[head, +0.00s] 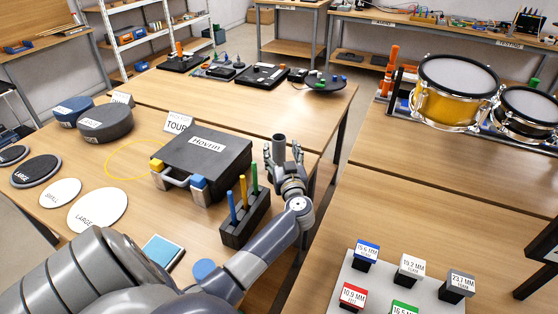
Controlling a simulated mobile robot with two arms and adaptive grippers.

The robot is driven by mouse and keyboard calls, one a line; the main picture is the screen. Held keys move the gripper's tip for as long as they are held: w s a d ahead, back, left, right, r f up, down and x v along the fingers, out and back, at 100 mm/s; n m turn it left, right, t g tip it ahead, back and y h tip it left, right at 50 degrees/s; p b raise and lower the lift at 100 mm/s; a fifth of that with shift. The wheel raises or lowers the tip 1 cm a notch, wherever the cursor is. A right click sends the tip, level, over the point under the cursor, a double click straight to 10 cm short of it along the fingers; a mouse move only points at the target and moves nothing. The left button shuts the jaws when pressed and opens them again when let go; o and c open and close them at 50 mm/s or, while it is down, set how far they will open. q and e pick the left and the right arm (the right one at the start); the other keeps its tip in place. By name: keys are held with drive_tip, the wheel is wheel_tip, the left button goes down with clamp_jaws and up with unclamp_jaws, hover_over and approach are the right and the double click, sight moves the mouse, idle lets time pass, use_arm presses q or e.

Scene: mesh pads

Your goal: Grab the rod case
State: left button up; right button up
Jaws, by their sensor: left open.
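A black case (205,152) with a pale handle, blue and yellow latches and a white label lies flat on the left table. Right of it stands a black block (247,222) holding a blue, a yellow and a green rod upright. No label I can read says which is the rod case. My left gripper (283,158) is open, beyond the block and right of the black case, near the table's right edge. A dark grey upright cylinder (279,146) shows between its fingers; I cannot tell whether they touch. My right gripper is not in view.
My left arm crosses the table's front right. Round pads (97,209) and a yellow ring (122,158) lie left of the case. A card sign (178,123) stands behind it. A drum (453,92) and labelled blocks (411,266) are on the right tables. A gap separates the tables.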

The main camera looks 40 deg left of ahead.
sight(280, 144)
use_arm(q)
drive_tip(key=x, duration=0.6)
drive_tip(key=shift+w+a+f, duration=0.1)
drive_tip(key=shift+w, duration=0.2)
drive_tip(key=c, duration=1.3)
